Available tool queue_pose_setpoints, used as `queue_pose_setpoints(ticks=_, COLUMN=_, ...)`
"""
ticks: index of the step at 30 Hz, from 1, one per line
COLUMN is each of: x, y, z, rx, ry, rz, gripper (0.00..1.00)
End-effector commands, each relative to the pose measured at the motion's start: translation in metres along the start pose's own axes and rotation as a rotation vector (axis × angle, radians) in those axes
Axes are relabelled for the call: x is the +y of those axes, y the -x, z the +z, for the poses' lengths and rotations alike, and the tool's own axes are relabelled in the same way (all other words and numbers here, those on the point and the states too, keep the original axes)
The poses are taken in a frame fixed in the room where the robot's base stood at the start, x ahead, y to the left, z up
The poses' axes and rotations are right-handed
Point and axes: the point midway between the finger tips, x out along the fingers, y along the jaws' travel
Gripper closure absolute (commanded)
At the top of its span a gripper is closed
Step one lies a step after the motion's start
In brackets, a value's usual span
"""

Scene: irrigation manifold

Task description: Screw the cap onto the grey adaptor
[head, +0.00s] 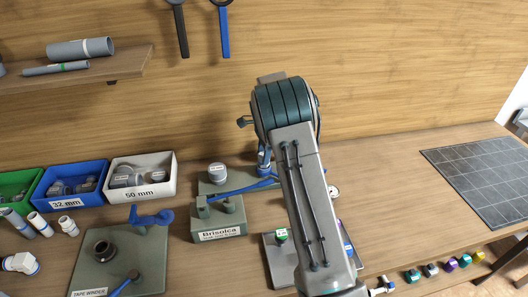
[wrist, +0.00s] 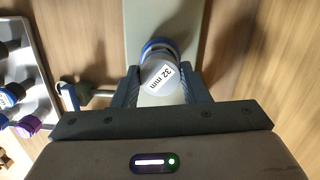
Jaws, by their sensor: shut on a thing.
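In the wrist view my gripper (wrist: 160,88) is shut on a grey cap (wrist: 162,80) with a white label reading "32 mm". A blue ring (wrist: 158,44) shows just behind the cap, over a grey-green plate or block (wrist: 160,15). The grey adaptor cannot be made out for certain behind the cap, so I cannot tell how far the two are joined. In the head view my arm hides the gripper and the held cap. A blue part (head: 263,158) shows beside my arm there.
Small coloured parts (head: 450,265) line the right front.

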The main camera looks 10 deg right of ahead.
Motion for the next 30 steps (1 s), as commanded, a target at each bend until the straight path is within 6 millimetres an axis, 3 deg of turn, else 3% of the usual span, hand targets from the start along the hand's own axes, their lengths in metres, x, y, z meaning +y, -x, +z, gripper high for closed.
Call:
queue_pose_setpoints(ticks=4, x=-0.0002, y=0.0008, z=0.0005, rx=0.000, ry=-0.105, rz=-0.014, gripper=0.92)
queue_pose_setpoints(ticks=14, x=-0.0004, y=0.0006, z=0.0006, rx=0.000, ry=-0.126, rz=-0.017, gripper=0.92)
queue_pose_setpoints(ticks=24, x=-0.0005, y=0.0023, z=0.0016, rx=0.001, ry=-0.464, rz=-0.057, gripper=0.92)
queue_pose_setpoints(ticks=30, x=-0.0009, y=0.0007, z=0.0010, rx=0.000, ry=-0.516, rz=-0.065, gripper=0.92)
